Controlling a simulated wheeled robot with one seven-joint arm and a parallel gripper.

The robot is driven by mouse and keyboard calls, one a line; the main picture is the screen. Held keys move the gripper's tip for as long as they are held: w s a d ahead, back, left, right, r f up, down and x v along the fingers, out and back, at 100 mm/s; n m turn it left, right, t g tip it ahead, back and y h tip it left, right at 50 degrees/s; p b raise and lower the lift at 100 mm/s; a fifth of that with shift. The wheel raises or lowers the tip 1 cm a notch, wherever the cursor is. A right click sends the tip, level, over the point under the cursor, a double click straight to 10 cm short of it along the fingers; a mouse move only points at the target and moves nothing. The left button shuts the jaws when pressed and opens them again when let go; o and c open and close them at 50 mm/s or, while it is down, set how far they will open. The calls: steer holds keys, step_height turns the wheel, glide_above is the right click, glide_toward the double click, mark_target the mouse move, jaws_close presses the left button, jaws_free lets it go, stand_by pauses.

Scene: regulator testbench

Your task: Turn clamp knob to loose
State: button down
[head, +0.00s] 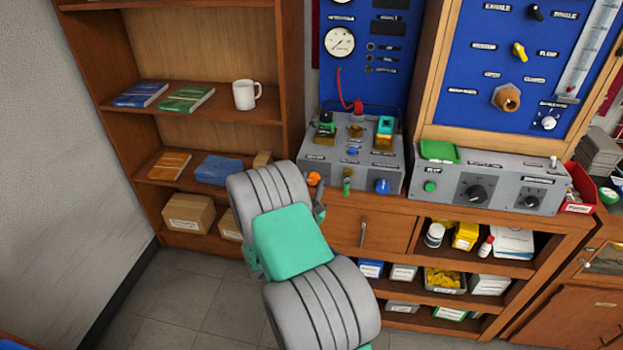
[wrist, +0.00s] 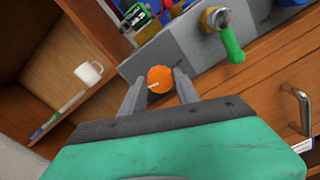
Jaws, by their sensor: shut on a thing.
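The clamp knob appears to be the round orange knob (wrist: 159,79) on the front of the grey bench unit (wrist: 190,48). In the wrist view it sits between the two fingers of my gripper (wrist: 158,88), which is shut on it. A pale mark shows on the knob's face, toward its lower left. In the head view the orange knob (head: 314,179) shows at the unit's lower left corner, just above my arm. My gripper (head: 319,202) is partly hidden there behind my arm. Any label by the knob is not readable.
A green lever (wrist: 232,44) hangs from a brass fitting right of the knob. A blue knob (head: 382,187) is further right on the same unit. A drawer handle (head: 362,234) juts out below. A shelf with a white mug (head: 246,94) stands at left.

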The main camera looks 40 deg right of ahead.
steer(key=shift+n+p, duration=0.7)
steer(key=shift+n, duration=0.5)
steer(key=c, duration=0.9)
jaws_free()
steer(key=b+v, duration=0.3)
steer(key=v, duration=0.4)
steer(key=shift+s+a, duration=0.25)
steer(key=shift+a, duration=0.1)
